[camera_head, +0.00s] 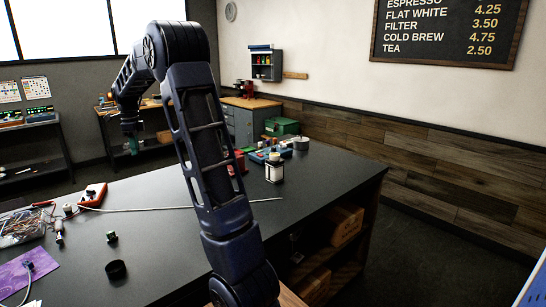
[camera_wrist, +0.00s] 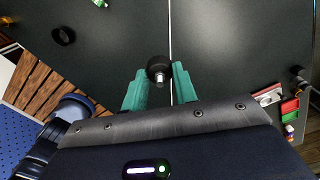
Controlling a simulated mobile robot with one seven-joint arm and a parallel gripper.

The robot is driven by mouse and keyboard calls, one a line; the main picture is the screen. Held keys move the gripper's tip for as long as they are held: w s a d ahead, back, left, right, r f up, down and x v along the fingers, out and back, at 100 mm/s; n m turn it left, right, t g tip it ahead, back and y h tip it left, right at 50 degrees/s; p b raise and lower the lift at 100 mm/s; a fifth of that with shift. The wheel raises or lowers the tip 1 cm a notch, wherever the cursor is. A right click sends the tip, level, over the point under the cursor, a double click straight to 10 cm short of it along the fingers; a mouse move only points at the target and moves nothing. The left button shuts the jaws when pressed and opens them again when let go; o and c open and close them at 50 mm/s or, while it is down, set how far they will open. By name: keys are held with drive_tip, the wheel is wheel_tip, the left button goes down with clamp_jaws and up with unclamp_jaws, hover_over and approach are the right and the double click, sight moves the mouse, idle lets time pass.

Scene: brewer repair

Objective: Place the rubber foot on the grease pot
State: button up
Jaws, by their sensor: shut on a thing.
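My gripper (camera_wrist: 158,82) has teal fingers and is shut on the rubber foot (camera_wrist: 158,65), a short black cylinder with a bright metal stud, in the wrist view. In the head view my gripper (camera_head: 132,146) hangs high at the left, pointing down; the foot cannot be made out there. A small dark-capped jar with a white label (camera_head: 274,168) stands upright towards the right of the dark bench; it may be the grease pot, but I cannot read its label. My gripper is well apart from it.
The bench's front middle is fairly clear.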

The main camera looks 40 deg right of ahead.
drive_tip(key=w+d+r+m, duration=0.2)
drive_tip(key=w+d+m, duration=0.1)
drive_tip(key=d, duration=1.6)
wheel_tip(320, 180, up, 4)
drive_tip(key=r+m, duration=0.1)
drive_tip(key=m, duration=0.5)
hover_over(275, 155)
drive_tip(key=f, duration=1.9)
drive_tip(key=shift+w+f, duration=0.2)
drive_tip(key=shift+f, duration=0.15)
drive_tip(key=shift+f, duration=0.1)
drive_tip(key=o, duration=1)
drive_tip(key=shift+c, duration=0.2)
